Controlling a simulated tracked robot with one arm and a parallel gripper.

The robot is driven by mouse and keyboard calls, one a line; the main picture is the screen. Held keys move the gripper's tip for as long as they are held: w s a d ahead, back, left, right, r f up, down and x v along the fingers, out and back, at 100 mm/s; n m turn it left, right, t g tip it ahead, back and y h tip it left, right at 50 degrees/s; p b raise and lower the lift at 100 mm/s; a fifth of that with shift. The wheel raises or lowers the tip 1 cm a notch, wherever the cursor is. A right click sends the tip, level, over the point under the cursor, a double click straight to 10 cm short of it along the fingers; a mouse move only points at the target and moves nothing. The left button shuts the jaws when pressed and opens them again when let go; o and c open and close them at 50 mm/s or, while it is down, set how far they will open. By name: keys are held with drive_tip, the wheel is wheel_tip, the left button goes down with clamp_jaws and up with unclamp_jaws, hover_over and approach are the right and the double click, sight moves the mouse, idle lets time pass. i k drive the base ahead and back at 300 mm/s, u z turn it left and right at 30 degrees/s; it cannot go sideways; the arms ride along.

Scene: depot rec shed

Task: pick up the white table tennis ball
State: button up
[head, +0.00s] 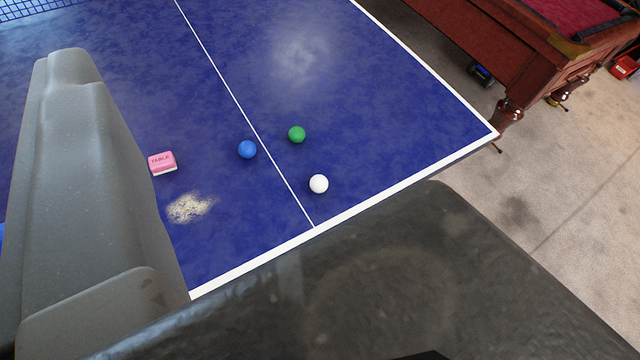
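The white table tennis ball (319,184) rests on the blue table tennis table (400,110), just right of the white centre line and near the white edge line. A green ball (297,134) lies a little beyond it, and a blue ball (247,149) lies to its left across the line. A large grey part of my own arm or gripper fills the left side of the view, apart from the balls. I cannot make out a pair of fingertips, and nothing is seen held.
A pink and white block (163,163) and a pale worn patch (190,207) are on the table at left. The net (35,8) shows at top left. A wooden pool table (500,50) stands at top right. Concrete floor (570,200) is open at right. A dark surface covers the bottom.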

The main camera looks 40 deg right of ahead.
sight(319, 183)
drive_tip(key=u, duration=1.65)
drive_tip(key=k, duration=0.6)
drive_tip(key=z, duration=1.3)
drive_tip(key=i, duration=0.5)
drive_tip(key=u, duration=0.1)
